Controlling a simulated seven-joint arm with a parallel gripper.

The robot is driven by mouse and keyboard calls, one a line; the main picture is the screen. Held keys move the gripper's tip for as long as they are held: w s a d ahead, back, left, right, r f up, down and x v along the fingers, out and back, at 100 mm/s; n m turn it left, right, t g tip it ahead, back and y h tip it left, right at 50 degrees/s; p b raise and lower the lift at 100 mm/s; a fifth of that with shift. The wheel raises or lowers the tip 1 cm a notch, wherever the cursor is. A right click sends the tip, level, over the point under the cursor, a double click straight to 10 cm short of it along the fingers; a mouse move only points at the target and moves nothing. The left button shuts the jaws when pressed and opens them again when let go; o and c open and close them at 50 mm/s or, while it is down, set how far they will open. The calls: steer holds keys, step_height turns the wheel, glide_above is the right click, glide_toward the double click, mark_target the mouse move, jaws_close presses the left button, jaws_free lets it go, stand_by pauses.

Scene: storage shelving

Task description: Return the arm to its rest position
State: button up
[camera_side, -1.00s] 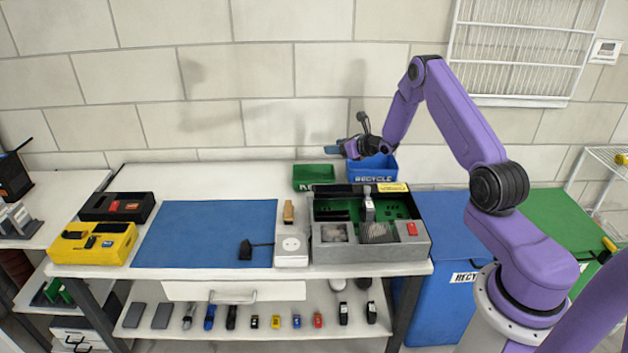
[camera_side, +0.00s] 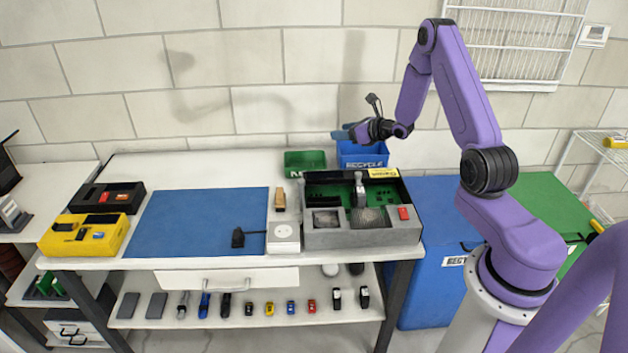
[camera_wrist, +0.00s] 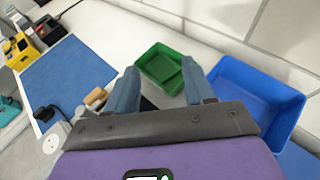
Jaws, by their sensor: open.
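My purple arm is bent, with its elbow high and its forearm hanging down in the side view. My gripper (camera_side: 347,133) is above the back of the white bench, just above and left of the blue recycle bin (camera_side: 362,155). In the wrist view my gripper (camera_wrist: 161,80) shows two blue-grey fingers spread wide apart with nothing between them. Beyond the fingers are a green bin (camera_wrist: 162,68) and, to the right, the blue bin (camera_wrist: 255,98).
The grey case (camera_side: 365,238) stands on the bench under the gripper's side. A blue mat (camera_side: 197,222), yellow box (camera_side: 84,237) and white socket block (camera_side: 283,238) lie leftward. The wall is close behind; a wire rack (camera_side: 513,40) hangs on it.

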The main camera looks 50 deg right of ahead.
steer(key=a+r+n+g+y, duration=0.1)
steer(key=a+r+n+y, duration=0.3)
steer(key=a, duration=0.5)
steer(key=a+r+n+g+y, duration=0.25)
steer(key=a+n, duration=0.25)
steer(key=a, duration=0.4)
steer(key=s+a+r+n+g+y, duration=0.2)
steer(key=s+a+n+g, duration=0.2)
steer(key=s+a+n, duration=0.3)
steer(key=s+a+r+n+g+y, duration=0.1)
steer(key=s+a+n+g+y, duration=0.3)
steer(key=a, duration=0.5)
steer(key=s+a+r+n+g+h, duration=0.1)
steer(key=s+a+n+g+h, duration=0.15)
steer(key=s+n, duration=0.45)
steer(key=s+a+n+g+h, duration=0.2)
steer(key=s+n+g+h, duration=0.15)
steer(key=s, duration=0.65)
steer(key=s+d+n+t+h, duration=0.2)
steer(key=s+d+n+h, duration=0.1)
steer(key=n, duration=0.6)
steer(key=s+d+r+n+t+h, duration=0.1)
steer(key=s+d+n+t+h, duration=0.1)
steer(key=s+n, duration=0.6)
steer(key=d+h, duration=0.1)
steer(key=d, duration=0.1)
steer(key=shift+s+d+r+n, duration=0.2)
steer(key=shift+s+d+n, duration=0.05)
steer(key=shift+d+n, duration=0.15)
